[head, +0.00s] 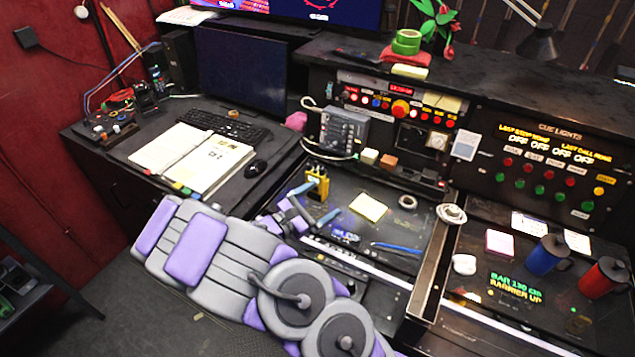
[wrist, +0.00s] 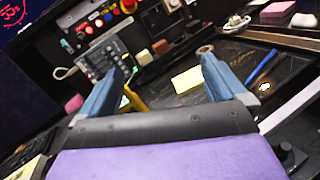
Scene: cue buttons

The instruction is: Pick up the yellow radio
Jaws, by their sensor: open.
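The yellow radio (head: 318,184) stands on the dark desk panel in the head view, below the grey intercom box. My gripper (head: 316,202) is open and empty, with its blue fingers close to the radio on the near side. In the wrist view, my gripper (wrist: 166,62) has its two fingers spread wide. The radio (wrist: 136,99) shows there as a yellow strip just inside the left finger, which hides part of it. I cannot tell whether the finger touches it.
A yellow note (head: 368,207), a tape roll (head: 407,202) and a blue pen (head: 396,248) lie right of the radio. The grey intercom box (head: 343,130) stands behind it. An open binder (head: 195,158) lies left. Blue (head: 546,255) and red (head: 603,277) mugs stand at right.

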